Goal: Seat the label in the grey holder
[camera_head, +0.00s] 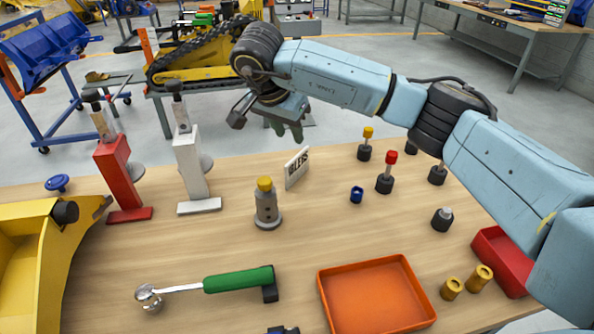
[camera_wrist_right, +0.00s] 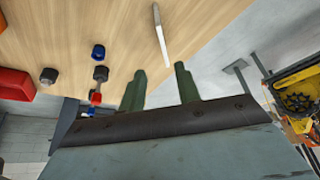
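The label is a thin white plate (camera_head: 297,168) with dark lettering, standing on edge near the middle of the wooden table. It also shows edge-on in the right wrist view (camera_wrist_right: 160,35). My right gripper (camera_head: 289,132) hangs behind and above the label in the head view. Its green fingers (camera_wrist_right: 160,70) are apart with nothing between them, and the label lies beyond their tips. I cannot tell for sure which thing is the grey holder; a grey cylinder with a yellow top (camera_head: 267,208) stands just left of the label. My left gripper is not in view.
Red (camera_head: 115,175) and white (camera_head: 190,165) upright stands are at the left. An orange tray (camera_head: 376,320) and a green-handled tool (camera_head: 238,281) lie in front. Several small knobs, including a red-topped one (camera_head: 385,175), stand right of the label. A red tray (camera_head: 497,262) is at the right.

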